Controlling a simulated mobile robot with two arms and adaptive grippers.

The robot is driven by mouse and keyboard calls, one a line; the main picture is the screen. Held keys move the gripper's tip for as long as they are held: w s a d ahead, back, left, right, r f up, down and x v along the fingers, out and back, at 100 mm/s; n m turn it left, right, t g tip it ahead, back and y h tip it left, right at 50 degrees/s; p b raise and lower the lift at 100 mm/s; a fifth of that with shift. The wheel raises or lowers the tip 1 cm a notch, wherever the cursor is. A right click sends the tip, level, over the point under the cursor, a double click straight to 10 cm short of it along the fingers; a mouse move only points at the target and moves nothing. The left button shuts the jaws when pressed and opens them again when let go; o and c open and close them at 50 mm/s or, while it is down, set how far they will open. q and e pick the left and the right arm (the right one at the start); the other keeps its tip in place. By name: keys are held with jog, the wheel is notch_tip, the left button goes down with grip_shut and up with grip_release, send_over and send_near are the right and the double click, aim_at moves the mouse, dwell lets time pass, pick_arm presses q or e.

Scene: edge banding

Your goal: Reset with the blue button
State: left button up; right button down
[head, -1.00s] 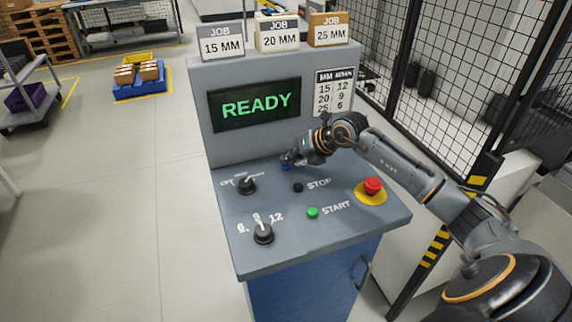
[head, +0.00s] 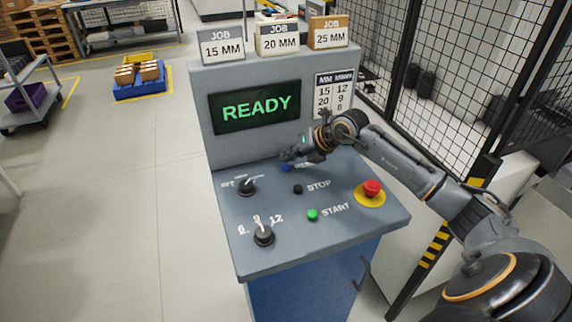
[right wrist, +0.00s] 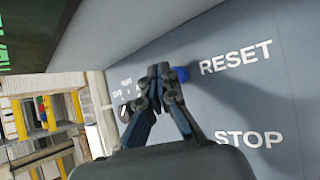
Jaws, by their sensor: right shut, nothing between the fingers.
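The blue button (head: 286,168) sits on the sloped control panel (head: 330,235), left of the partly covered RESET label. In the right wrist view the blue button (right wrist: 181,74) shows just behind my right fingertips, with RESET printed beside it. My right gripper (head: 287,157) is shut and empty, just above and behind the button in the head view. It also shows in the right wrist view (right wrist: 160,72). From these views I cannot tell whether the fingertips touch the button. The screen (head: 256,106) reads READY in green. My left gripper is not in view.
On the panel are a black STOP button (head: 298,189), a green START button (head: 312,215), a red emergency stop (head: 372,188) on yellow, an upper knob (head: 246,187) and a lower knob (head: 264,236). Job signs (head: 278,37) stand on top. A mesh fence (head: 450,70) stands at right.

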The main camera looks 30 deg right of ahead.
aim_at(289, 167)
jog(key=shift+r+p, duration=1.6)
jog(key=shift+r, duration=0.95)
jog(key=shift+f, duration=0.1)
